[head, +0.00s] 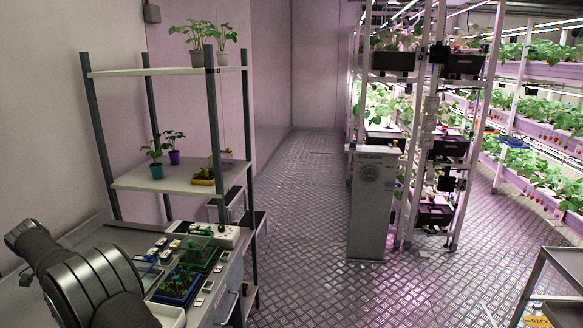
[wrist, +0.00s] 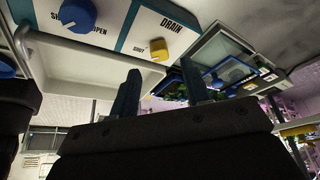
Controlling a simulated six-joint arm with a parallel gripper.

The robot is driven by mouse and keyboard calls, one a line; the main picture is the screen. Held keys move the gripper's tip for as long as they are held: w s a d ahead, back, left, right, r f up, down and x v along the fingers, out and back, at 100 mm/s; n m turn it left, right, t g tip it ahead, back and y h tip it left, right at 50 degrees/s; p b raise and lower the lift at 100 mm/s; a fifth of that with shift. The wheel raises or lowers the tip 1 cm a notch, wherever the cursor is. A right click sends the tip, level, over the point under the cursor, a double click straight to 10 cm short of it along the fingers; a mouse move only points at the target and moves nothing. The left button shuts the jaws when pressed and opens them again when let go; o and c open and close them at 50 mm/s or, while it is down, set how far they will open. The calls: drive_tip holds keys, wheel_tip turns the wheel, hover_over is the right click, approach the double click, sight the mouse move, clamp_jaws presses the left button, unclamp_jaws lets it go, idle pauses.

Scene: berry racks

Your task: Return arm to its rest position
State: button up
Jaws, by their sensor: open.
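My gripper (wrist: 160,90) shows in the wrist view as two dark fingers standing apart, with nothing between them. It is open and empty. Beyond the fingers is a white panel (wrist: 128,38) marked DRAIN, SHUT and OPEN, with a blue knob (wrist: 76,15) and a yellow knob (wrist: 159,49). The fingertips look apart from the panel, though the distance is hard to tell. In the head view my arm reaches in at the lower left over the bench, and my gripper is hidden or out of frame there.
A blue seedling tray (head: 178,286) and a green tray (head: 199,255) sit on the bench beside my arm. A shelf rack (head: 170,178) with potted plants stands behind. The metal floor (head: 310,215) is open in the middle. Tall berry racks (head: 466,125) stand at right.

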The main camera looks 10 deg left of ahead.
drive_tip(key=v, duration=1.3)
drive_tip(key=x, duration=1.7)
drive_tip(key=shift+d+f, duration=0.1)
drive_tip(key=shift+f, duration=0.1)
drive_tip(key=shift+f+n, duration=0.1)
drive_tip(key=shift+n, duration=0.3)
drive_tip(key=shift+d+n+t, duration=0.1)
drive_tip(key=shift+n+t, duration=0.2)
drive_tip(key=shift+n, duration=0.2)
drive_tip(key=n+y, duration=0.1)
drive_tip(key=n, duration=0.1)
drive_tip(key=n+t+y, duration=0.1)
drive_tip(key=n, duration=0.2)
drive_tip(key=shift+d, duration=0.15)
drive_tip(key=n+y, duration=0.2)
drive_tip(key=n, duration=0.2)
drive_tip(key=shift+d, duration=0.15)
drive_tip(key=shift+n+g+y, duration=0.3)
drive_tip(key=shift+n+y, duration=0.3)
drive_tip(key=shift+n, duration=1.3)
